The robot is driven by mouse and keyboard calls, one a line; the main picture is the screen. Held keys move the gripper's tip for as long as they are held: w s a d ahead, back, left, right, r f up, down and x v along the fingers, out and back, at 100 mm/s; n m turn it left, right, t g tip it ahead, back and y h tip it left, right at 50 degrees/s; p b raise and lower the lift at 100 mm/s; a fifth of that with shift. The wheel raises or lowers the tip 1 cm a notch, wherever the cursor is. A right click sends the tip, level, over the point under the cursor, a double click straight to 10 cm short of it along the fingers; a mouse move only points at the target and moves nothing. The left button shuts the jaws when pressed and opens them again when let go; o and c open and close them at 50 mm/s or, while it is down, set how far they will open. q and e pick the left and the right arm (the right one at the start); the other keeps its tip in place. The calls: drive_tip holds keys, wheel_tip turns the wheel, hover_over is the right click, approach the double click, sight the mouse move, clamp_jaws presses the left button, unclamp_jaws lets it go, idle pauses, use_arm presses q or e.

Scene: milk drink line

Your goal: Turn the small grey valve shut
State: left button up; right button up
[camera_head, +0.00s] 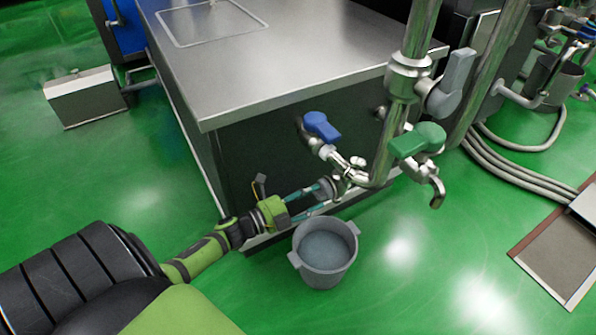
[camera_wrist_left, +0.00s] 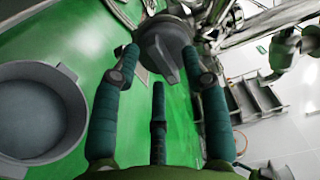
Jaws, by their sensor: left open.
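The small grey valve (camera_head: 329,189) is a round knob with a raised bar, low on the pipework at the front of the steel cabinet. My left gripper (camera_head: 318,200) reaches it from the left, with its fingers open and their tips close to the knob. In the left wrist view the valve (camera_wrist_left: 163,52) lies between the tips of the two outer fingers of my left gripper (camera_wrist_left: 160,65). A third finger points up below it. I cannot tell whether any finger touches the knob. My right gripper is not in view.
A grey bucket (camera_head: 325,262) stands on the green floor below the gripper. A blue lever (camera_head: 322,126), a green lever (camera_head: 418,140) and a larger grey lever (camera_head: 456,82) are on the nearby pipes. The cabinet's top (camera_head: 270,60) is at left.

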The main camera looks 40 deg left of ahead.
use_arm(q)
drive_tip(key=v, duration=1.1)
drive_tip(key=shift+s, duration=0.35)
